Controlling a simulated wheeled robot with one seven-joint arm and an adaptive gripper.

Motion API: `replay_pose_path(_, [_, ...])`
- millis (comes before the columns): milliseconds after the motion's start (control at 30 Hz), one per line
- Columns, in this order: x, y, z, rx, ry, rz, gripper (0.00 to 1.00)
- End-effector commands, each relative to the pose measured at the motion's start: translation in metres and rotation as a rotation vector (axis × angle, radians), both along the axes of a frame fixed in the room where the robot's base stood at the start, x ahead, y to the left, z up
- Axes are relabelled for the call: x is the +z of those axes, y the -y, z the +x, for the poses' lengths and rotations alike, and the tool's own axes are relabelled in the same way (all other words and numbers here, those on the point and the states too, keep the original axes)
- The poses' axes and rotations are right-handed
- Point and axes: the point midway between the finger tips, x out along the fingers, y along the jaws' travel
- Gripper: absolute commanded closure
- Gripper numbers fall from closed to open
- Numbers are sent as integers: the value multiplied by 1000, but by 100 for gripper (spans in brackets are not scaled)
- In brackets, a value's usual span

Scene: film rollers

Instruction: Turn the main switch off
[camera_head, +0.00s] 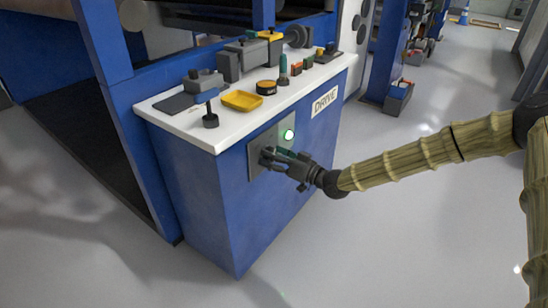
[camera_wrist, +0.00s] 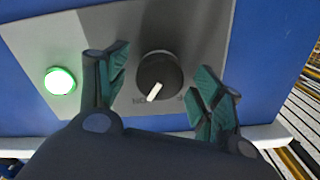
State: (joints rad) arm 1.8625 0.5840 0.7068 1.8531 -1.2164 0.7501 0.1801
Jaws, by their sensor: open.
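The main switch (camera_wrist: 158,74) is a round black knob with a white pointer mark, set on a grey plate (camera_wrist: 45,35) in the wrist view. My gripper (camera_wrist: 158,85) is open, with one green-padded finger on each side of the knob. A clear gap shows on the right side; I cannot tell if the left finger touches. A lit green lamp (camera_wrist: 60,81) sits on the same plate. In the head view, my gripper (camera_head: 268,155) is at the plate on the blue cabinet's front and hides the knob. The lamp (camera_head: 288,134) glows there too.
The blue cabinet (camera_head: 205,195) has a white top (camera_head: 218,132) with a yellow tray (camera_head: 242,100), a black-and-yellow roll (camera_head: 266,87) and several tools. A DRIVE label (camera_head: 325,101) is on its front. Blue machine posts stand at left and behind. The grey floor in front is clear.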

Motion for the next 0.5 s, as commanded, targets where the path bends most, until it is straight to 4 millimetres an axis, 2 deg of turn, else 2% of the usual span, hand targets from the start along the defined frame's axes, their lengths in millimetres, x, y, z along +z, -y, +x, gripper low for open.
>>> replay_pose_path(67, [0,0,0,0,0,0,33])
replay_pose_path(100, [0,0,0,0,0,0,37])
replay_pose_path(333, [0,1,0,-1,0,0,79])
replay_pose_path(500, [0,1,0,-1,2,-2,79])
